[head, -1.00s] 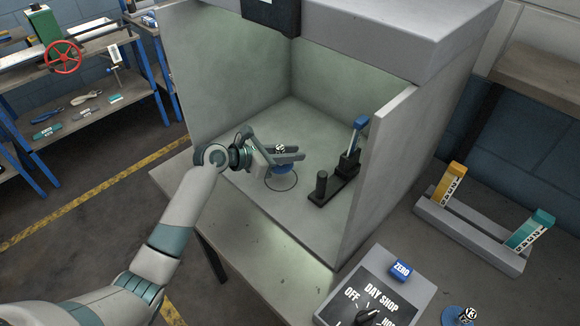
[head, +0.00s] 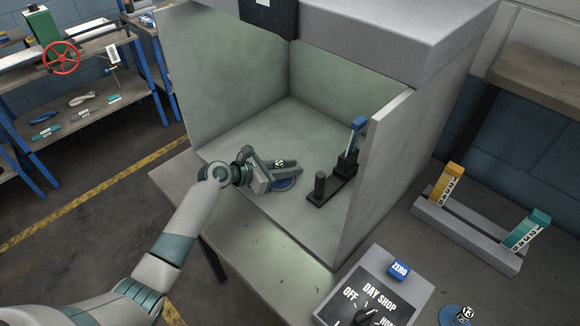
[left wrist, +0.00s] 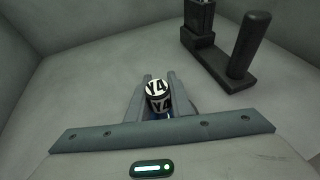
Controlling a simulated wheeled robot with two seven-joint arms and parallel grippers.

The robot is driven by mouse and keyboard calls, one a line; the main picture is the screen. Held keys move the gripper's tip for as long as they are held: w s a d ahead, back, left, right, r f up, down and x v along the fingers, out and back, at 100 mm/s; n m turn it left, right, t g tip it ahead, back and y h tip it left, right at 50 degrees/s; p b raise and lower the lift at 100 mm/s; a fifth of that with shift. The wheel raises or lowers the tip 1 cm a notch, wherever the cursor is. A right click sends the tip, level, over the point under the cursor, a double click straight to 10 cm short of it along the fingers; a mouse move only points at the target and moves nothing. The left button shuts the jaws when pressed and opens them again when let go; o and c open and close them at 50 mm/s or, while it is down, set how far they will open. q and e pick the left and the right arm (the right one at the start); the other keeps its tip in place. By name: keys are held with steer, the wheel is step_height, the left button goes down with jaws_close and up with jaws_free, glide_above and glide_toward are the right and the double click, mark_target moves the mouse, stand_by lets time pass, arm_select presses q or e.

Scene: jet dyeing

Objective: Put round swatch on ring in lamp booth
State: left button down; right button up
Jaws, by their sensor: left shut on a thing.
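The round swatch (head: 283,184) is a blue disc with a black-and-white knob marked Y4, inside the lamp booth (head: 245,125). My left gripper (head: 285,166) is shut on its knob. In the left wrist view the knob (left wrist: 158,97) sits between the two fingers (left wrist: 158,95). The disc is low at the booth floor, over the place of the ring; whether it touches the floor I cannot tell. The ring itself is hidden under the disc and gripper. My right gripper is not in view.
A black stand with a post (head: 319,187) and an upright blue-topped piece (head: 355,138) is just right of the swatch. The booth's right wall (head: 375,175) stands beyond. Outside are a dial box (head: 375,290), another blue disc (head: 456,315) and a grey rack (head: 465,235).

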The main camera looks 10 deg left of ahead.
arm_select(q)
steer(key=shift+f, duration=0.1)
steer(key=c, duration=1.6)
jaws_free()
steer(key=b+v, duration=0.2)
steer(key=v, duration=0.8)
steer(key=shift+s+a, duration=0.15)
steer(key=shift+s, duration=0.1)
steer(key=shift+s+a+r, duration=0.45)
steer(key=shift+a+r, duration=0.05)
steer(key=shift+r, duration=0.1)
